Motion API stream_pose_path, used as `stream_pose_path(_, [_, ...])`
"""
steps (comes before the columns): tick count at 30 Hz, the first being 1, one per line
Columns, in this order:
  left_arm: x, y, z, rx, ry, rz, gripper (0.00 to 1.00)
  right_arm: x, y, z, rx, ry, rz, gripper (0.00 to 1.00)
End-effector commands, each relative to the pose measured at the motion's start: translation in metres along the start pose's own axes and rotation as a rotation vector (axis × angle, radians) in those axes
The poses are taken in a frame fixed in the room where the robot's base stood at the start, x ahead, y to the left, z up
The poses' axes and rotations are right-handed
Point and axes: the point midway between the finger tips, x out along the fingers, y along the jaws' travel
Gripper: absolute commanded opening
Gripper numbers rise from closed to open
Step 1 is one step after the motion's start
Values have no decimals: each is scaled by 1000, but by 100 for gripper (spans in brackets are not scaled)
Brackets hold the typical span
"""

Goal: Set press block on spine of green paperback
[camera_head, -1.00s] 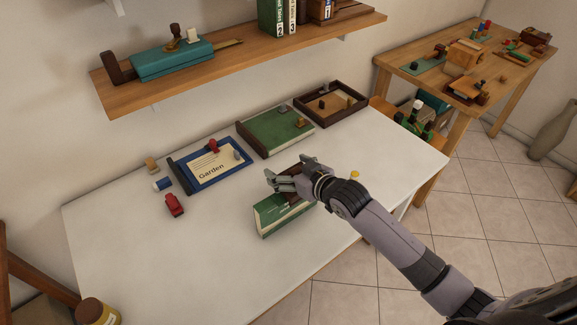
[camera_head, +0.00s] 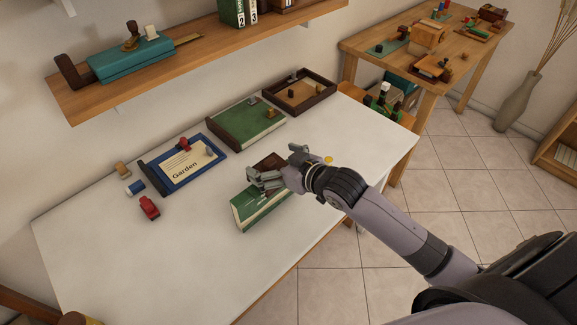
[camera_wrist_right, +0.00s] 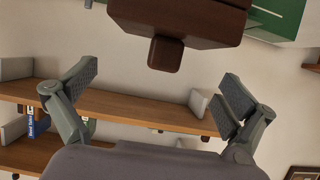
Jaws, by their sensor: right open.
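The green paperback (camera_head: 262,212) stands on the white table near its front edge, with its top partly hidden by my right gripper. The dark brown press block (camera_head: 268,160) shows just behind the gripper, over the book's upper side. In the right wrist view the block (camera_wrist_right: 180,14) is at the top, its short knob (camera_wrist_right: 165,53) pointing down the picture. Green cover (camera_wrist_right: 290,16) shows behind it. My right gripper (camera_head: 275,167) is open; its fingers (camera_wrist_right: 158,92) are spread, apart from the knob. The block's contact with the spine is hidden. My left gripper is not in view.
A blue Garden board (camera_head: 190,165), a large green book (camera_head: 240,128) and a brown tray (camera_head: 300,92) line the table's back. A red stamp (camera_head: 149,207) lies at left. A wooden shelf (camera_head: 215,55) hangs above. The table's front left is clear.

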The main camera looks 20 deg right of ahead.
Motion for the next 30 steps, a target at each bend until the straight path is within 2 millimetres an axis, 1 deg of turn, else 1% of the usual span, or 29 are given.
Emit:
stream_pose_path(1, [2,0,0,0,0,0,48,-13,-1,2,-3,-2,-1,100])
stream_pose_path(6, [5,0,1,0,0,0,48,-46,-1,2,-2,-2,-1,100])
stream_pose_path(9, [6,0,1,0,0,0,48,-59,0,2,-1,-3,0,100])
stream_pose_path(12, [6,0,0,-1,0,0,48,-67,0,1,0,-2,0,100])
stream_pose_path(16, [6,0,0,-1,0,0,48,-71,0,0,0,-1,0,100])
stream_pose_path(30, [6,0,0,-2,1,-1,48,-71,-1,2,1,-6,1,100])
